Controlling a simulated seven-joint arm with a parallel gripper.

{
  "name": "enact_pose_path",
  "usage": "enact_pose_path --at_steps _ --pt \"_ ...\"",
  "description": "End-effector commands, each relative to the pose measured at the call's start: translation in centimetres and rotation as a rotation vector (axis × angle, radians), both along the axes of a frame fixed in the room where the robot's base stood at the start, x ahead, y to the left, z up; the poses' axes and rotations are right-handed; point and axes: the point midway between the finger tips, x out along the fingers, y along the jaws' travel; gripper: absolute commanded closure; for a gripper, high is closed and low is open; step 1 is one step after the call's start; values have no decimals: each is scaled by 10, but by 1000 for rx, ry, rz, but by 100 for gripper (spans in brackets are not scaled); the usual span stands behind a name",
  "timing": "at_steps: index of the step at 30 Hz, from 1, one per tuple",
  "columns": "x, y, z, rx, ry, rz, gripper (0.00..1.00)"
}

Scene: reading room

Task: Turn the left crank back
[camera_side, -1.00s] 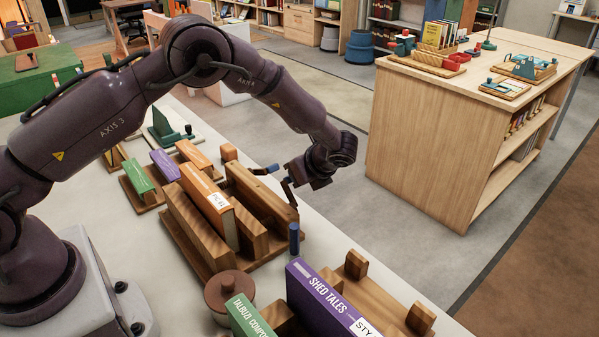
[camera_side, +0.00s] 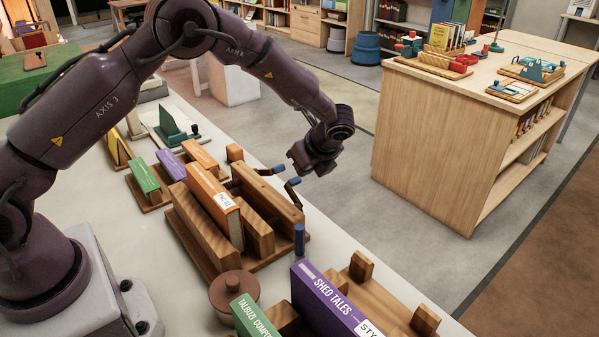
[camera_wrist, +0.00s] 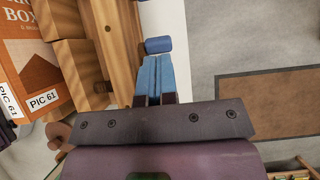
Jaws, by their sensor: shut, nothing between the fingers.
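A wooden book press (camera_side: 262,193) holds an orange book (camera_side: 213,203) labelled PIC 61 between its boards. One crank's blue handle (camera_side: 278,169) sticks out at its far end. A second blue handle (camera_side: 299,240) stands upright at the near end. My gripper (camera_side: 292,182) is beside the far handle on its floor-facing side. In the wrist view, my gripper's blue fingers (camera_wrist: 153,75) are together and empty, their tips close to a blue crank handle (camera_wrist: 158,45). I cannot tell whether they touch it. The crank's arm is mostly hidden.
A purple book (camera_side: 328,302) in another wooden holder and a brown lidded pot (camera_side: 233,294) stand nearer the camera. Smaller book stands and a green device (camera_side: 171,128) lie beyond the press. Open floor and a wooden cabinet (camera_side: 440,140) are on the right.

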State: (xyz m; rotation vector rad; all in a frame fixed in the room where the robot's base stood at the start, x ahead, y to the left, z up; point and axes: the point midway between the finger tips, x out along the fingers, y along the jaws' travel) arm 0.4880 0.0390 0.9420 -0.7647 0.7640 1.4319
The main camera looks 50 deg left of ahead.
Motion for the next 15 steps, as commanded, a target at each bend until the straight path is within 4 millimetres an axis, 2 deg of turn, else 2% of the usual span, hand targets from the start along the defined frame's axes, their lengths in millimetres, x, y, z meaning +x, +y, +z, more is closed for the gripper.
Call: enact_pose_path --at_steps 1,6,12,15 --pt "1 -8 12 -2 -5 -3 100" --pt "1 -28 47 -2 -5 -3 100" --pt "1 -46 78 -2 -3 -2 100" --pt "0 -51 86 -2 -2 -3 100"
